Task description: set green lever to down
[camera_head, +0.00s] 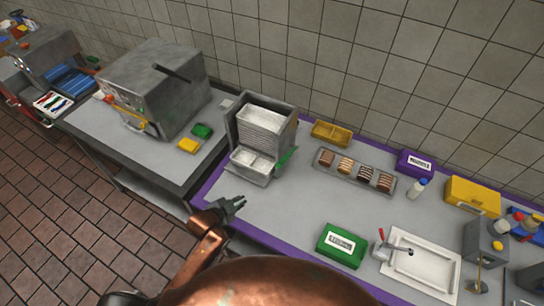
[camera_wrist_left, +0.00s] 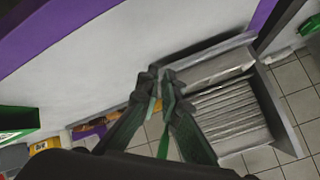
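The green lever (camera_head: 287,158) is on the right side of a grey tray dispenser (camera_head: 233,128) and slants up to the right in the head view. A green strip that looks like this lever (camera_wrist_left: 163,143) shows between my left fingers in the left wrist view, beyond them. My left gripper (camera_head: 240,204) is in front of the dispenser, to the lower left of the lever and apart from it. Its fingers (camera_wrist_left: 160,76) converge and look shut, with nothing held. The dispenser's stacked trays (camera_wrist_left: 228,118) are to their right in the wrist view. My right gripper is not in view.
The counter middle (camera_head: 300,205) is clear.

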